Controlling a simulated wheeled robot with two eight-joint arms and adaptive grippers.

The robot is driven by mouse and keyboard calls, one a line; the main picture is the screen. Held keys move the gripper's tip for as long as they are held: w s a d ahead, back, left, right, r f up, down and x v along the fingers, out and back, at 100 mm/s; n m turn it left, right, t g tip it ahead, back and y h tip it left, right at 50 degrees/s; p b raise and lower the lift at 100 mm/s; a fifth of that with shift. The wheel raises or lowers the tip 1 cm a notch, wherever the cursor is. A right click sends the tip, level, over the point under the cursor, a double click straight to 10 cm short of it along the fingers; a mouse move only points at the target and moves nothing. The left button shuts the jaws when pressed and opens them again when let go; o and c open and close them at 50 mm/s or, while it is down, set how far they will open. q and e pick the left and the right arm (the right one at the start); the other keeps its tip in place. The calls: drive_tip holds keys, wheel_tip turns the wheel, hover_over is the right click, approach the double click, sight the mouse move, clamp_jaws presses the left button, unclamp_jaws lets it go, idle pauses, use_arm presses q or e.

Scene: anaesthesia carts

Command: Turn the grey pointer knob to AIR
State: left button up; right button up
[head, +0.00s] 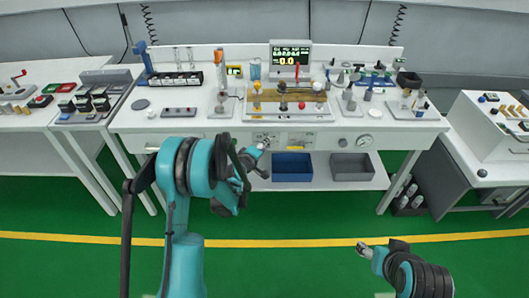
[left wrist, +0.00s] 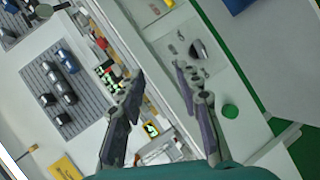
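The grey pointer knob (left wrist: 197,48) shows in the left wrist view on the pale front panel of the bench, with small marks around it that I cannot read. In the head view its panel area (head: 265,137) lies just above my left gripper (head: 258,157), and the knob itself is too small to make out there. My left gripper is open and empty in the left wrist view (left wrist: 160,72). The knob lies to the right of and beyond the right-hand finger, apart from it. My right gripper (head: 364,249) is low at the right; its fingers are too small to judge.
The white bench (head: 200,121) carries stands, a display (head: 290,55) and several small devices. A round gauge (head: 365,141) sits further right on the front panel. A blue bin (head: 292,166) and a grey bin (head: 352,166) stand on the shelf below. The green floor in front is clear.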

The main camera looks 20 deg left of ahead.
use_arm(q)
wheel_tip(320, 180, down, 9)
drive_tip(key=w+a+n+t, duration=0.1)
drive_tip(key=w+a+n, duration=0.1)
drive_tip(key=a+n, duration=0.1)
drive_tip(key=a+b+x, duration=0.1)
drive_tip(key=b+x, duration=0.2)
drive_tip(key=x, duration=0.4)
drive_tip(key=shift+w+d+y, duration=0.15)
drive_tip(key=shift+d+y, duration=0.15)
drive_tip(key=shift+d, duration=0.05)
drive_tip(key=shift+r, duration=0.1)
drive_tip(key=shift+c, duration=0.2)
clamp_jaws()
